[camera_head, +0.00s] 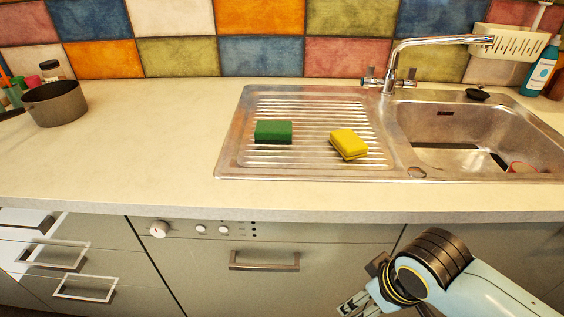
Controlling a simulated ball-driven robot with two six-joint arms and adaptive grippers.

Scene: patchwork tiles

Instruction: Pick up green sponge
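A green sponge (273,131) with a dark lower layer lies flat on the left part of the ribbed metal drainboard (237,160). A yellow sponge (348,144) lies to its right on the same drainboard, turned at an angle. My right arm comes in from the lower right, with its gripper (362,305) low in front of the cabinets, below the counter edge and well apart from both sponges. Its fingers are partly cut off by the bottom edge, so their opening is unclear. My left gripper is not in view.
The sink basin (470,128) and chrome faucet (390,62) are to the right. A grey pot (55,103) stands at the far left, and a blue bottle (541,68) at the back right. The counter (140,150) between pot and drainboard is clear.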

